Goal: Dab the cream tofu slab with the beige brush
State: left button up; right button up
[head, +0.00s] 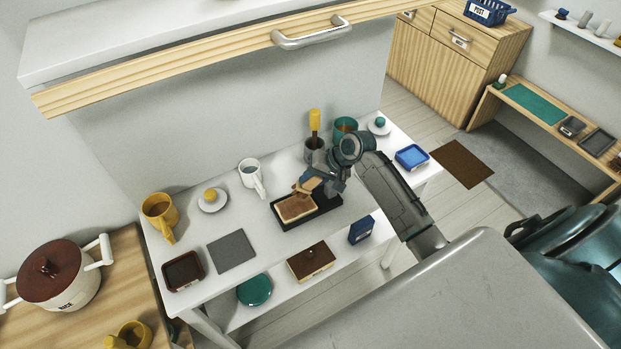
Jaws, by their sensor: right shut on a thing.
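The tofu slab (295,209) lies in a black tray (325,211) on the white table. Its sides are cream and its top looks brown. My right gripper (319,184) is shut on the beige brush (303,188), just above the slab's far right edge. The brush is tilted, with its head toward the slab. I cannot tell whether it touches the slab. The gripper hides part of the brush. My left gripper is not in view.
A holder (315,150) with a yellow-handled tool and a teal mug (345,127) stand behind my right gripper. A white mug (249,174) stands left of the tray. A grey mat (232,251) lies at the front left. A wooden-edged cabinet (200,62) overhangs the table.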

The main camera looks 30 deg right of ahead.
jog(key=shift+d, duration=0.15)
jog(key=shift+a, duration=0.95)
jog(key=shift+d+f, duration=0.1)
jog(key=shift+d, duration=0.1)
jog(key=shift+d, duration=0.8)
jog(key=shift+a, duration=0.2)
jog(key=shift+a, duration=0.8)
jog(key=shift+d, duration=0.2)
